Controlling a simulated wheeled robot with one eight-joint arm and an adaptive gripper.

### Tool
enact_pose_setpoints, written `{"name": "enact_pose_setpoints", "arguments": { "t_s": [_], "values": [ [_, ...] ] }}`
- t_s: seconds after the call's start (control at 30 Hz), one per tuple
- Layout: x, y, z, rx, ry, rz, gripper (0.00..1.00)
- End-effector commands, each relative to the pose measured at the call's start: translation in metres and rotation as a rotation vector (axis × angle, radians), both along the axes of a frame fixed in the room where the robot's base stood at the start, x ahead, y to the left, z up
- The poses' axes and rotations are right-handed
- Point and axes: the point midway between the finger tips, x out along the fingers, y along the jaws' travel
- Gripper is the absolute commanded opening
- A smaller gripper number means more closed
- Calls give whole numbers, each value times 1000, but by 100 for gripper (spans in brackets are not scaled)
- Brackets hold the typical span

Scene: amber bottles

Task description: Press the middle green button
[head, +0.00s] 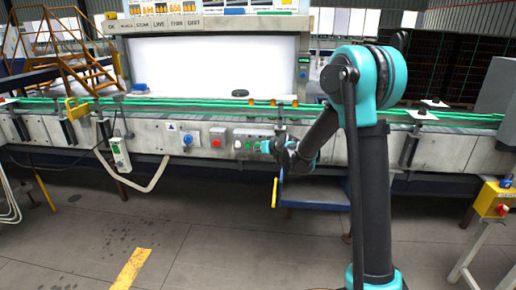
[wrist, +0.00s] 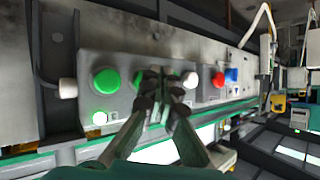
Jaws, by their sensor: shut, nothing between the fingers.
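In the wrist view a grey control box carries a row of buttons. A large green button (wrist: 106,80) is at the left and is fully visible. A white button (wrist: 190,80) is to the right of the fingers. My gripper (wrist: 162,90) is shut and empty, its fingertips in front of the box between the middle green and white buttons. I cannot tell whether they touch it. In the head view my gripper (head: 268,147) is at the right part of the control box (head: 252,132).
A red button (head: 214,142) and a blue button (head: 187,139) sit on separate boxes left of the control box. The conveyor (head: 180,103) runs above. Open floor (head: 210,220) lies in front.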

Motion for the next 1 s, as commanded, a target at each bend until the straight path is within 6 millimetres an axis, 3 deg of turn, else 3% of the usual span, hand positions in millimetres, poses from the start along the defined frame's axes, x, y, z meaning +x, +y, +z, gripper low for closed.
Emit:
{"name": "enact_pose_setpoints", "arguments": {
  "t_s": [1.0],
  "values": [
    [10, -1, 0, 1, 1, 0, 0]
  ]
}}
